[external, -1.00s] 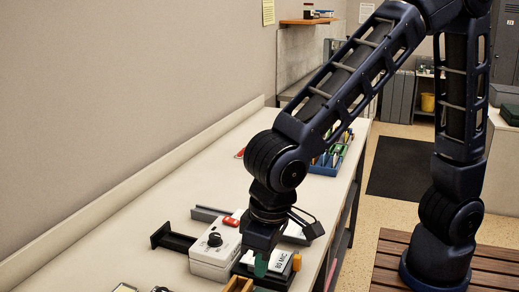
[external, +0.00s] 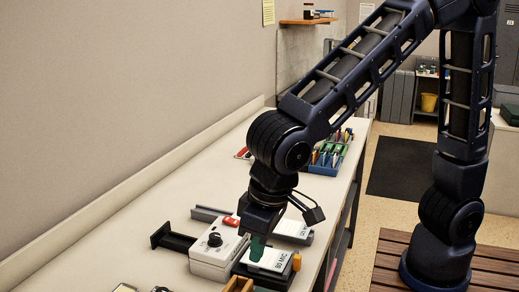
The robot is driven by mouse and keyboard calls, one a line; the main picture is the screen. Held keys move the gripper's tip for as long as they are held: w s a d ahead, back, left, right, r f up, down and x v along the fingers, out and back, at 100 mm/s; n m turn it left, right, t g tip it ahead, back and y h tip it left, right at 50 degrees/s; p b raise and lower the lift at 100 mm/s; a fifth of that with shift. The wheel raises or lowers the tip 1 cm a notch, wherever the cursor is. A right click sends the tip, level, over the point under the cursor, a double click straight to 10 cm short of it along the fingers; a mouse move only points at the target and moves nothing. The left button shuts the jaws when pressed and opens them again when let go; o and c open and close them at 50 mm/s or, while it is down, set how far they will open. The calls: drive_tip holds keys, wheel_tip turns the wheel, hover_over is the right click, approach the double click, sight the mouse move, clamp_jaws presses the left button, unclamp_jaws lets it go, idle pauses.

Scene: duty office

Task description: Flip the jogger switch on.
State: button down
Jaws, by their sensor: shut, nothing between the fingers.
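A white box with a black knob (external: 214,240) on its sloped top, which I take to be the jogger (external: 212,263), stands on the bench. A red part (external: 231,221), perhaps its switch, shows at its back right; its position cannot be read at this size. My gripper (external: 257,249) points down just right of the white box, its green fingertips shut and empty. They are over or close to a dark box with a white label marked "80 MIC" (external: 270,262); whether they touch it cannot be told.
Another white-labelled box (external: 293,230) lies behind my gripper. A black tray-like piece (external: 173,238) is left of the white box, with a grey bar (external: 208,213) behind. A wooden holder (external: 239,284) is in front. A blue bin of pens (external: 327,160) stands farther back.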

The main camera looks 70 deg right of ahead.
drive_tip(key=f, duration=0.4)
drive_tip(key=w+f, duration=0.1)
drive_tip(key=f, duration=0.4)
drive_tip(key=w+f, duration=0.1)
drive_tip(key=f, duration=0.4)
drive_tip(key=shift+w, duration=0.25)
